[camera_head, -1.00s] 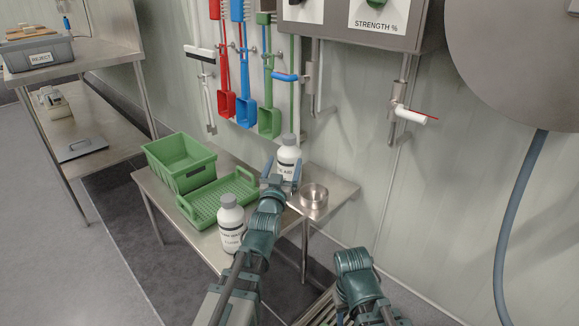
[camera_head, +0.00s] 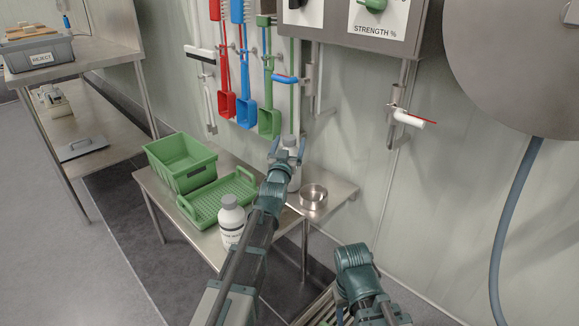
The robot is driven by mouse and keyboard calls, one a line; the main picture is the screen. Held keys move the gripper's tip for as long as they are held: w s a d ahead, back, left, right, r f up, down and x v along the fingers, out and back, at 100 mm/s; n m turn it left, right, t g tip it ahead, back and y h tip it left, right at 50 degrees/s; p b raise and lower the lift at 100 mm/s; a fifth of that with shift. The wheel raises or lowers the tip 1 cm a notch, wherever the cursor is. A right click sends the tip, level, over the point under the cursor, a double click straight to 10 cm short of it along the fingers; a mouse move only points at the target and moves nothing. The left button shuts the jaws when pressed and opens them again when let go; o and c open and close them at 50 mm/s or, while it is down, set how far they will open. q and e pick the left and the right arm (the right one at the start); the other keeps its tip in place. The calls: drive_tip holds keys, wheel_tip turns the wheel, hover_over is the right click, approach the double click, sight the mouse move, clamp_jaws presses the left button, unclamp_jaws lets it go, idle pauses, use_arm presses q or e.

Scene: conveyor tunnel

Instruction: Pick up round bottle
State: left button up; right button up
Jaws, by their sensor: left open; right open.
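A round white bottle with a grey cap (camera_head: 231,224) stands on the steel table, near its front edge. I cannot tell whether the fingers straddle or touch that bottle. My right arm is folded low at the bottom of the view; its fingers cannot be made out.
A green bin (camera_head: 181,163) and a green perforated tray (camera_head: 218,197) are on the left of the table (camera_head: 153,186). Brushes and scoops hang on the wall behind.

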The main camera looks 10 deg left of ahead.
use_arm(q)
drive_tip(key=shift+s, duration=0.1)
drive_tip(key=shift+c, duration=0.3)
clamp_jaws()
drive_tip(key=shift+r, duration=0.15)
wheel_tip(320, 180, up, 10)
drive_tip(key=p, duration=1)
drive_tip(key=c, duration=0.6)
unclamp_jaws()
clamp_jaws()
